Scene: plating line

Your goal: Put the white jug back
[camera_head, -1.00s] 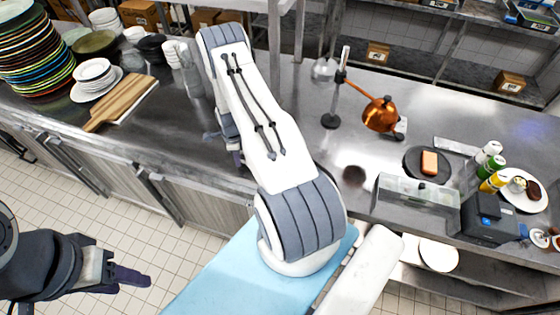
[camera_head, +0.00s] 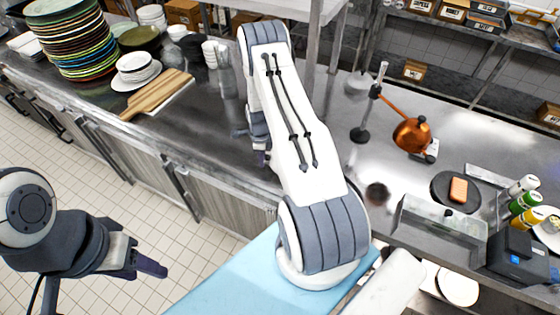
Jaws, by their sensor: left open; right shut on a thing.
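I cannot make out a white jug in this view. My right arm reaches in from the bottom and crosses the counter (camera_head: 330,185). Its gripper (camera_head: 260,157) shows only as a small dark part at the left edge of the arm, near the counter's front edge. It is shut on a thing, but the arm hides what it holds. My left gripper (camera_head: 150,266) is at the lower left, open and empty, above the tiled floor and away from the counter.
Stacked coloured plates (camera_head: 68,45), white bowls (camera_head: 136,68) and a wooden board (camera_head: 157,93) stand at the left. A copper lamp (camera_head: 411,135), a dark round plate (camera_head: 440,185), a metal bin (camera_head: 440,225) and bottles (camera_head: 524,203) are at the right. The counter between holds open room.

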